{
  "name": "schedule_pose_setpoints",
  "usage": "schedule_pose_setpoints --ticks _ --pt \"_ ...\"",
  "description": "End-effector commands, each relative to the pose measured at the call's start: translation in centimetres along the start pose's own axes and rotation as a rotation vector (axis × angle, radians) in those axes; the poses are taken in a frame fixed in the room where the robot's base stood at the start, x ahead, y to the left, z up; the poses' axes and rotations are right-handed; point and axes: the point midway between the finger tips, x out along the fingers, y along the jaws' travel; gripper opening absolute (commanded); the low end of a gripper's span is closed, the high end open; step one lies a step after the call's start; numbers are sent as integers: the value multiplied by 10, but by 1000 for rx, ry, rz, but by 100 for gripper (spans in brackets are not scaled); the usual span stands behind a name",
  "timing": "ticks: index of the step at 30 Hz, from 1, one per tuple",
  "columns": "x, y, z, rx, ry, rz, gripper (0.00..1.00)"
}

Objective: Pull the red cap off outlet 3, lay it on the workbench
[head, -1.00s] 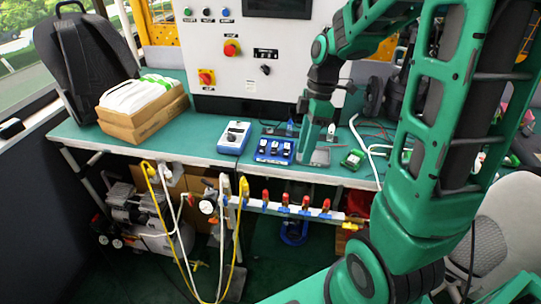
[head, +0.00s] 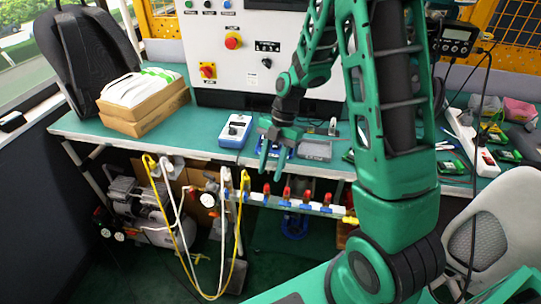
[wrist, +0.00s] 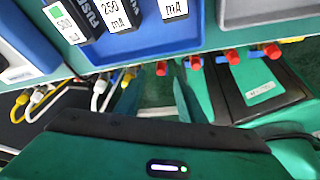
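A row of red caps sits on the outlets of a manifold (head: 253,198) mounted below the front edge of the green workbench (head: 185,140). No outlet number is readable, so I cannot tell which cap is on outlet 3. In the head view the caps include a left one (head: 266,189) and a right one (head: 327,199). In the wrist view they line up past my fingers, one (wrist: 161,68) between the fingertips in the picture. My gripper (head: 272,168) is open and empty, pointing down near the bench's front edge, above the manifold's left part. The caps look apart from the fingers.
A blue tray of meter modules (wrist: 150,45) and a grey tray (head: 314,150) lie by the bench edge. A blue-grey instrument (head: 235,130) stands left of them. Yellow hoses (head: 237,235) hang at the manifold's left end. A grey chair (head: 490,235) stands at right.

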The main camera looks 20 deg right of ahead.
Motion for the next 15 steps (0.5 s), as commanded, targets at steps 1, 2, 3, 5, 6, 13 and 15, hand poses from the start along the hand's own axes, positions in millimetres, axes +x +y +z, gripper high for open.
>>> schedule_pose_setpoints --ticks 1,2,3,5,6,13,15 --pt "9 0 -1 0 2 -3 36" --pt "13 0 -1 -1 1 -3 36" --pt "19 0 -1 -1 1 -3 36" --pt "26 0 -1 -1 1 -2 36" --pt "30 0 -1 -1 1 -2 36" --pt "42 0 0 -1 0 0 36" --pt "43 0 0 -1 -1 0 36"
